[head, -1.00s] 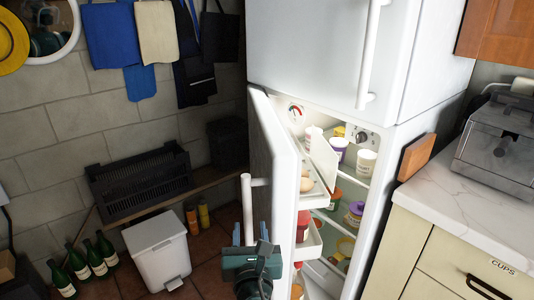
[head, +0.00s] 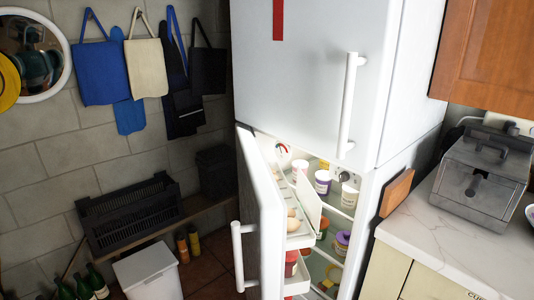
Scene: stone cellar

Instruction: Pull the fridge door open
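The white fridge door (head: 262,215) stands partly open, swung out to the left, with its white vertical handle (head: 238,258) on the outer face. Behind it the lit fridge interior (head: 325,225) shows shelves with tubs and jars, and door racks holding eggs and red-topped items. The upper freezer door (head: 310,75) is shut, with its own white handle (head: 348,105) and a red strip. Neither of my grippers shows in the head view now.
A white bin (head: 148,273), green bottles (head: 88,282) and a black crate (head: 128,213) are on the left. Some tiled floor (head: 205,272) is clear between bin and door.

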